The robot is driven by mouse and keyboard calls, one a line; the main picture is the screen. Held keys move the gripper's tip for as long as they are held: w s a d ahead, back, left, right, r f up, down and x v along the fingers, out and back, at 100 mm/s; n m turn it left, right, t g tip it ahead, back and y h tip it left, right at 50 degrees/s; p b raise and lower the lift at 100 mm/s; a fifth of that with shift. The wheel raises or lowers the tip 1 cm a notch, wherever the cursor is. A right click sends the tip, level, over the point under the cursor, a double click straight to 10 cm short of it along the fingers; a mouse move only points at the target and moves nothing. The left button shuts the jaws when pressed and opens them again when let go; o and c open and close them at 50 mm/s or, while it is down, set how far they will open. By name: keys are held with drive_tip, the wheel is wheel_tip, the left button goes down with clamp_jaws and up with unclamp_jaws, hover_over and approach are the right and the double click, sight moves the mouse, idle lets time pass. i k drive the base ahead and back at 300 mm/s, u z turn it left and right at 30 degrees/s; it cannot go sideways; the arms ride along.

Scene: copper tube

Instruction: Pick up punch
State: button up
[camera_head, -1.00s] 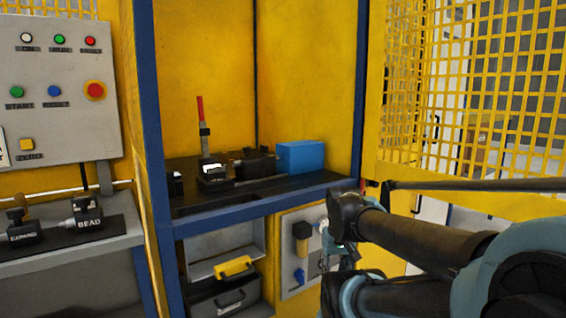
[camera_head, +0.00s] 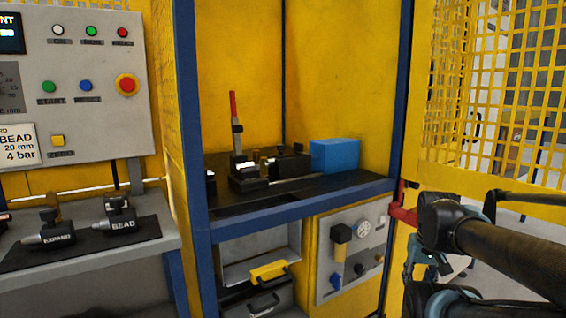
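Two dark punch tools lie on a black mat on the grey ledge at the left. One is labelled EXPAND (camera_head: 50,235) and the other BEAD (camera_head: 121,222); they lie side by side. The task does not say which punch. My arm is at the right edge, far from both tools. A teal and black part (camera_head: 420,262) below its dark joint may be my gripper, but it is small and partly hidden. I cannot make out its fingers or whether it is open.
A grey control panel (camera_head: 95,100) with buttons stands above the ledge. The blue-framed yellow cell holds a red-handled clamp fixture (camera_head: 240,165) and a blue block (camera_head: 335,155) on a black shelf. A blue post (camera_head: 188,120) stands between ledge and cell. Yellow mesh (camera_head: 480,90) is behind my arm.

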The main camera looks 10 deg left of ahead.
sight(281, 147)
drive_tip(key=u, duration=0.05)
drive_tip(key=k, duration=1.1)
drive_tip(key=u, duration=0.4)
drive_tip(key=i, duration=1)
drive_tip(key=z, duration=0.05)
